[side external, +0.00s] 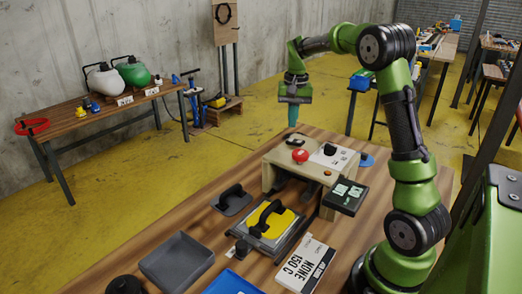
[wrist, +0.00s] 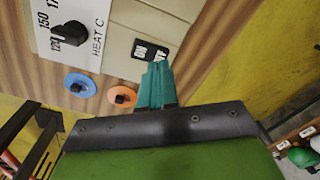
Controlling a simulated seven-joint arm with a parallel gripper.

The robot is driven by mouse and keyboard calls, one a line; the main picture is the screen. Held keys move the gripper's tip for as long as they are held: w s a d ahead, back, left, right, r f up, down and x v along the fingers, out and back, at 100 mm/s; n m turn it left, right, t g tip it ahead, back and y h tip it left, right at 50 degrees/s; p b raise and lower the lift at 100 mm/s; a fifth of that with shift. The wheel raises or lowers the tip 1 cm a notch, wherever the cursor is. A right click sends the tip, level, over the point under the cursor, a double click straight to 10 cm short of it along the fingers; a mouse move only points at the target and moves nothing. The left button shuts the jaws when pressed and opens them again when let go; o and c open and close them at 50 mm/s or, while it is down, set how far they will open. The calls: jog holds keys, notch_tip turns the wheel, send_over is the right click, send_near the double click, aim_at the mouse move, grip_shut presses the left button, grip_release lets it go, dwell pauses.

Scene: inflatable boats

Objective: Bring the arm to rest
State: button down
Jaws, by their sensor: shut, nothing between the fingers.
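My gripper (side external: 293,116) has teal fingers pointing down and is shut, with nothing between them. It hangs in the air above the far end of a beige control box (side external: 277,177) on the wooden table (side external: 190,222). In the wrist view the shut fingers (wrist: 157,84) show in front of the box's face, close to a black ON switch (wrist: 145,50) in the picture; I cannot tell the gap. My arm is bent and raised above the table's right side.
A red button (side external: 299,156) and a white dial panel (side external: 334,157) top the box. Blue (wrist: 80,84) and orange (wrist: 121,97) discs lie beside the box.

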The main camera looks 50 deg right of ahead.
jog(key=s+a+r+n+t, duration=0.1)
jog(key=s+a+n+t, duration=0.1)
jog(key=s+a, duration=0.3)
jog(key=s+a+r+n+t+y, duration=0.1)
jog(key=s+a, duration=0.4)
jog(key=a, duration=0.8)
jog(key=s+a+r+n+t+y, duration=0.1)
jog(key=s+a+r+n+t, duration=0.1)
jog(key=a, duration=0.7)
jog(key=s+n+t, duration=0.1)
jog(key=s+n, duration=0.1)
jog(key=s, duration=0.1)
jog(key=shift+s+r+t, duration=0.4)
